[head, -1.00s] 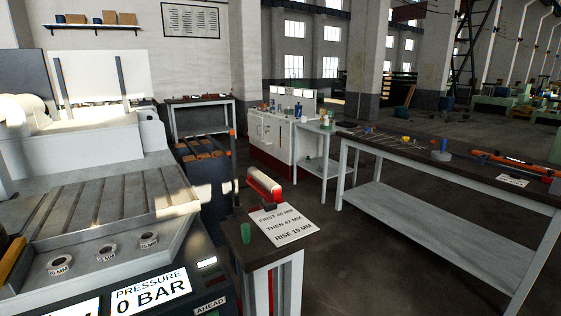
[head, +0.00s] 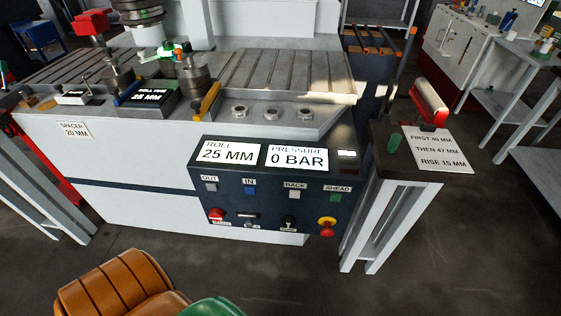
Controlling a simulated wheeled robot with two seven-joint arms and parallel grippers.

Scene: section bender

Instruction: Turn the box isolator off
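The control box (head: 270,190) is a dark panel on the front of the bending machine. Its displays read ROLL 25 MM and PRESSURE 0 BAR. A red knob on a yellow base (head: 326,224) sits at its lower right and looks like the isolator; its label and exact position are too small to read. A red button (head: 216,214) is at the lower left. Two small dark switches (head: 289,221) sit between them. Above are buttons labelled OUT, IN, BACK and AHEAD. Neither of my grippers shows in the view.
A small stand (head: 378,200) right of the box holds a green cup (head: 394,142) and a sign (head: 438,148). A brown ribbed padded thing (head: 120,284) and a green rounded thing (head: 215,306) are at the bottom. Floor in front of the box is partly clear.

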